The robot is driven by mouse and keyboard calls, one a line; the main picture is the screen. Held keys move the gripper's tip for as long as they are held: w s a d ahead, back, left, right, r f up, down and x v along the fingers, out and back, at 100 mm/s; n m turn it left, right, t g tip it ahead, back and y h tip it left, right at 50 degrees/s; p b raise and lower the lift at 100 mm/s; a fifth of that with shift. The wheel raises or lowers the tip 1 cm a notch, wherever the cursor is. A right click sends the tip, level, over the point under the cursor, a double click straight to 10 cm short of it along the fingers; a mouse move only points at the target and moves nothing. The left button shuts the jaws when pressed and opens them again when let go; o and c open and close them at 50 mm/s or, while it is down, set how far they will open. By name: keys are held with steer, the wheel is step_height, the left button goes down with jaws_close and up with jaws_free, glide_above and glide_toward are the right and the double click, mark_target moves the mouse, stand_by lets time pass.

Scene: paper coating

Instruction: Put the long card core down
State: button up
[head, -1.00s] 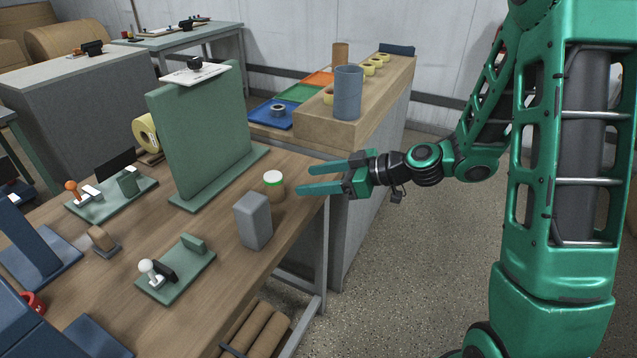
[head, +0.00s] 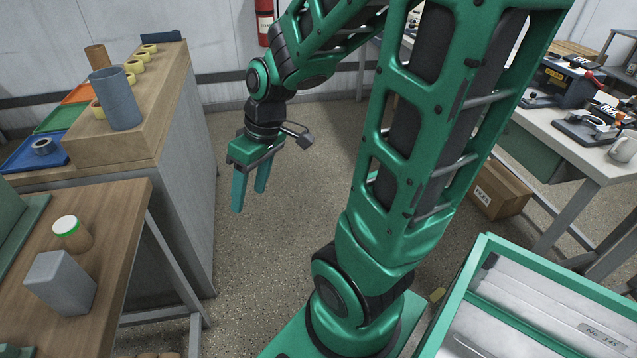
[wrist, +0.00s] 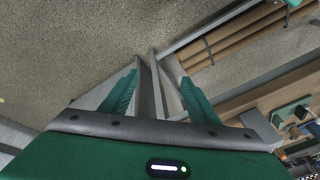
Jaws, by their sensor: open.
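My gripper (head: 249,198) is open and empty. In the head view it points down over the floor, right of the wooden bench and the cabinet. In the wrist view its two green fingers (wrist: 160,80) stand apart with nothing held between them. Several long brown card tubes (wrist: 240,38) lie side by side on a low rack at the upper right of the wrist view, apart from the fingers. Tube ends (head: 160,355) show at the bottom edge of the head view. I cannot tell which tube is the long card core.
The wooden bench (head: 112,232) holds a grey block (head: 60,282) and a jar with a green-rimmed lid (head: 72,233). A blue-grey cylinder (head: 115,98) and a short brown tube (head: 97,57) stand on the cabinet. A green-rimmed case (head: 480,262) is at the right. The floor is clear below my gripper.

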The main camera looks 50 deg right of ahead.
steer(key=s+d+r+m+g+h, duration=0.1)
steer(key=s+d+r+m, duration=0.1)
steer(key=s+d+m, duration=0.2)
steer(key=s+d+r+m+g+h, duration=0.1)
steer(key=s+d+r+m, duration=0.1)
steer(key=s, duration=0.8)
steer(key=d+m, duration=0.1)
steer(key=m, duration=0.1)
steer(key=shift+s+d+r+m, duration=0.15)
steer(key=shift+d+r+m, duration=0.05)
steer(key=shift+d+m, duration=0.2)
